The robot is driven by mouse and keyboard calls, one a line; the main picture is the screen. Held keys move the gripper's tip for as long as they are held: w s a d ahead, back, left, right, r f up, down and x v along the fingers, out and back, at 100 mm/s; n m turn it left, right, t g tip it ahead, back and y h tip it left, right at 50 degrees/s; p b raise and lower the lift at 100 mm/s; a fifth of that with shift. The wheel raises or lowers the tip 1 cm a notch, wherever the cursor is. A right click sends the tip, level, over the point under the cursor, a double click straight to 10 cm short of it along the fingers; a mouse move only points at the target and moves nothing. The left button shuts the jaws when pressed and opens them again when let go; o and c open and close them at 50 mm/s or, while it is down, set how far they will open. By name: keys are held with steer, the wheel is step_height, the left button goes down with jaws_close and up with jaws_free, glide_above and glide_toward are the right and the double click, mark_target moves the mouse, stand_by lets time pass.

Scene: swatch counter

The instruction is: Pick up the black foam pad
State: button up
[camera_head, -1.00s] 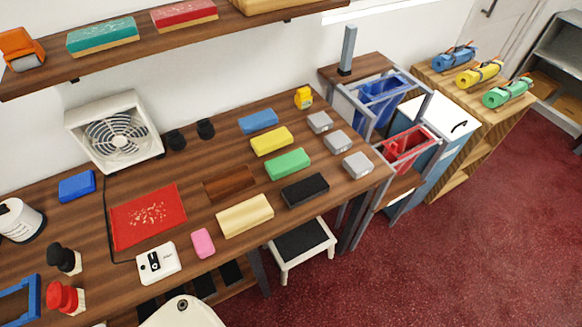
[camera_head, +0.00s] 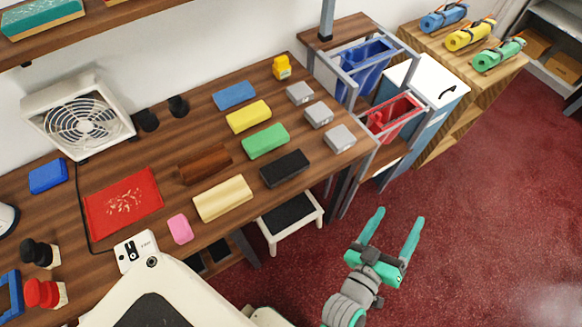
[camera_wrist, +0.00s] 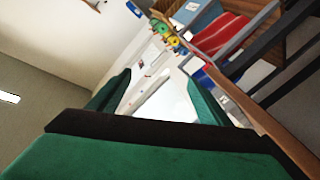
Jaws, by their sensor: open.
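The black foam pad (camera_head: 285,168) lies flat on the wooden counter, near its front edge. It sits in front of the green pad (camera_head: 265,141) and to the right of the cream block (camera_head: 222,198). My gripper (camera_head: 396,224) is open and empty, out over the red floor in front of the counter, to the right of and apart from the black pad. In the wrist view the teal fingers of my gripper (camera_wrist: 155,95) stand apart with nothing between them. The black pad cannot be made out in the wrist view.
Blue (camera_head: 234,95) and yellow (camera_head: 248,117) pads lie behind the green one. Several grey blocks (camera_head: 319,114) stand right of the pads. A brown block (camera_head: 205,164) lies left. A white stool (camera_head: 291,222) stands below the counter edge. A frame with red (camera_head: 394,115) and blue bins stands right.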

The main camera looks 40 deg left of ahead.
steer(key=w+d+r+m+g+h, duration=0.25)
steer(key=w+r+m+h, duration=0.65)
steer(key=w+r, duration=0.95)
steer(key=m+g+y, duration=0.2)
steer(key=g+y, duration=0.7)
steer(key=g, duration=0.6)
glide_toward(285, 166)
steer(key=shift+s+d+f, duration=0.15)
steer(key=shift+s+f, duration=0.05)
steer(key=shift+f, duration=0.7)
steer(key=shift+w+f, duration=0.1)
steer(key=shift+f, duration=1.5)
steer(key=shift+w+f, duration=0.15)
steer(key=shift+f, duration=1.45)
